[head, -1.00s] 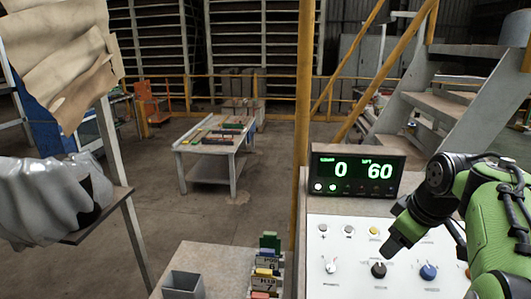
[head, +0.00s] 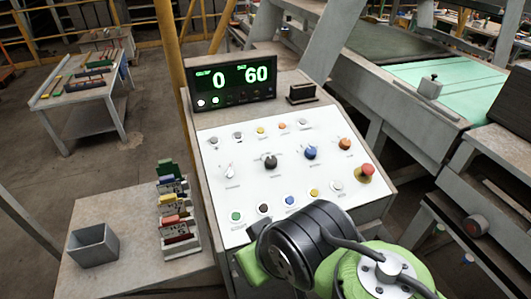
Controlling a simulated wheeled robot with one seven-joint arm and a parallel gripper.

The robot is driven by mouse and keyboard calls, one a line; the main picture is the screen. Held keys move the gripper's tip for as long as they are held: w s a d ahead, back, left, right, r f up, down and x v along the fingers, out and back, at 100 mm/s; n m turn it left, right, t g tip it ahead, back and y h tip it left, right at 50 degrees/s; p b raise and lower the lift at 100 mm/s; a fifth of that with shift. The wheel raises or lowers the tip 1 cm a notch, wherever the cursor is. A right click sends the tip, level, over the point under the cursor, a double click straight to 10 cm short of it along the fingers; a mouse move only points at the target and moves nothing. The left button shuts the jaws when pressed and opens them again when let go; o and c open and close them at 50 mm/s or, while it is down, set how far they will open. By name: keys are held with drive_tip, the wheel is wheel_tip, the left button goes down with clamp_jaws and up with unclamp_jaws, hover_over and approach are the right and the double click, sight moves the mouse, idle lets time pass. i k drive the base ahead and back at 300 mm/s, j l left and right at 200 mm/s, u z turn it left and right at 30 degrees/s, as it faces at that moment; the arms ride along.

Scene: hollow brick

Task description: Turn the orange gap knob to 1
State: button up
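The orange knob (head: 345,144) sits at the upper right of the white sloped control panel (head: 215,170), above a red mushroom button on a yellow base. Its pointer and scale labels are too small to read. The display (head: 233,83) above the panel shows a green 0 and 60. My green and black arm covers the panel's lower edge, below and left of the orange knob and apart from it. My gripper's fingers do not show.
A blue knob (head: 310,153), a black knob (head: 270,161) and a white knob (head: 229,171) share the orange knob's row. The red mushroom button (head: 367,169) is close below it. Several small coloured buttons lie above and below. A side table (head: 100,205) stands left.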

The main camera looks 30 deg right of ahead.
sight(344, 144)
drive_tip(key=z, duration=1.7)
drive_tip(key=i+l+u, duration=0.1)
drive_tip(key=u, duration=0.35)
drive_tip(key=l+u, duration=0.6)
drive_tip(key=u, duration=0.3)
drive_tip(key=i, duration=0.05)
